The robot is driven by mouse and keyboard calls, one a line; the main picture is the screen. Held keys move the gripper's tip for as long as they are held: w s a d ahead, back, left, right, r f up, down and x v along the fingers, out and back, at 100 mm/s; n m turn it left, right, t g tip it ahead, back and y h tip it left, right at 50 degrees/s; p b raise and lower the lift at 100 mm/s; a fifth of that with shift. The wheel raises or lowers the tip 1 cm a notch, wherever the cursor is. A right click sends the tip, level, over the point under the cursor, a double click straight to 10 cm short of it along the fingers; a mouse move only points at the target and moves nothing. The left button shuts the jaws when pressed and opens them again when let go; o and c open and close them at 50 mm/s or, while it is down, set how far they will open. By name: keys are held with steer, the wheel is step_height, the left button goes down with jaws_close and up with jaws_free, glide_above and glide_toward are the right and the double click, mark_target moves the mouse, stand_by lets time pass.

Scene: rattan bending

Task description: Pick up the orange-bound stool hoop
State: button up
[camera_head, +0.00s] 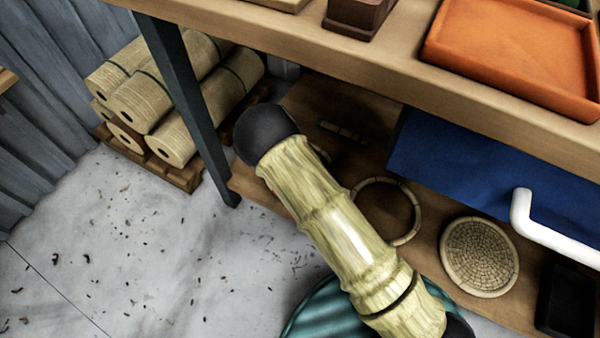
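A pale rattan hoop (419,208) lies on the brown lower shelf under the table. Its left side is partly covered by a bamboo-textured link of my arm, and I see no orange binding on the part that shows. A small reddish-orange bit (273,188) peeks out at the left edge of my arm; too little shows to tell what it belongs to. My gripper is not in view.
The table edge (330,62) overhangs the shelf, with a dark leg (190,100) at left. A blue panel (460,170), white bent pipe (545,228), woven disc (480,257) and black box (568,300) are at right.

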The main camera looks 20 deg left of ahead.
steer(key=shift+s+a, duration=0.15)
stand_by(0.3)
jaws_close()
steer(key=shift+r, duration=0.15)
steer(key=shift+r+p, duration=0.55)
steer(key=shift+p, duration=0.1)
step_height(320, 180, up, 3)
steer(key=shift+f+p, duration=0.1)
steer(key=shift+p, duration=1)
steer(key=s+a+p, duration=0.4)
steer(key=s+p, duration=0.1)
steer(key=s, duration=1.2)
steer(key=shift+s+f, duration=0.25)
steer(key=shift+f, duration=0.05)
